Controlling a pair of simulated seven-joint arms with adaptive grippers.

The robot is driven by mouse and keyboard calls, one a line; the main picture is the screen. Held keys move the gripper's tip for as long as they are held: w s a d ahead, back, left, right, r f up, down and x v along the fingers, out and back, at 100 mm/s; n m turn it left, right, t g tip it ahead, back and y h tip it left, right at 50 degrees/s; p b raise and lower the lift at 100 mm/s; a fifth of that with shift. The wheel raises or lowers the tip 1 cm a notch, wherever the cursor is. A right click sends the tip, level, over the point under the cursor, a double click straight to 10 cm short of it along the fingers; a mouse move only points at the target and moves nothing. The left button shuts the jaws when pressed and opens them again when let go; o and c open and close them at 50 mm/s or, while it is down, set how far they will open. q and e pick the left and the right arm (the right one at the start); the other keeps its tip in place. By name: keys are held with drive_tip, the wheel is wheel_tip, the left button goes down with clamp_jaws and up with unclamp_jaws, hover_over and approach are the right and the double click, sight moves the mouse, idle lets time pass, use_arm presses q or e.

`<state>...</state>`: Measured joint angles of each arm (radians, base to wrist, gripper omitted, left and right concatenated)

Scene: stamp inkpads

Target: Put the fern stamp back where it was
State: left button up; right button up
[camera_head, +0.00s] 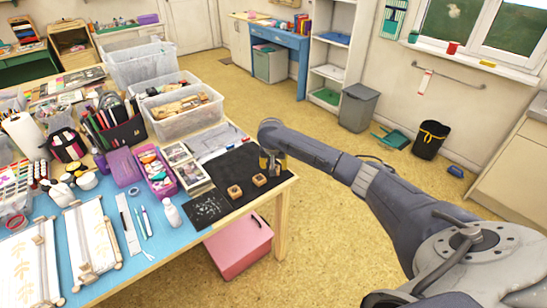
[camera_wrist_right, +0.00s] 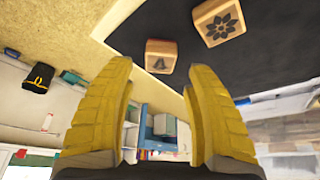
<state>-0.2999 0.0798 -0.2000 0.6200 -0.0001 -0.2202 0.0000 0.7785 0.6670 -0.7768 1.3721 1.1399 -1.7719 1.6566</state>
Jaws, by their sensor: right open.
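Two small wooden block stamps lie apart on the black mat (camera_head: 238,164) at the table's right end. One stamp (camera_head: 234,191) (camera_wrist_right: 218,20) bears a dark flower-like mark. The other stamp (camera_head: 259,180) (camera_wrist_right: 161,56) bears a small dark mark, too foreshortened to name surely as a fern. My right gripper (camera_head: 270,163) is beside this second stamp, at the mat's edge. In the right wrist view its yellow fingers (camera_wrist_right: 160,112) are spread with nothing between them, and both stamps lie beyond the fingers. My left gripper is not in view.
Light cloths with pale orange prints (camera_head: 95,240) lie at the table's left. A small brown block (camera_head: 37,240) sits on one. A white bottle (camera_head: 171,214), a pink basket (camera_head: 158,176) and clear bins (camera_head: 182,105) stand left of the mat. Open floor lies beyond the table's right edge.

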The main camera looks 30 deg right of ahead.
drive_tip(key=v, duration=0.7)
drive_tip(key=shift+d+f, duration=0.1)
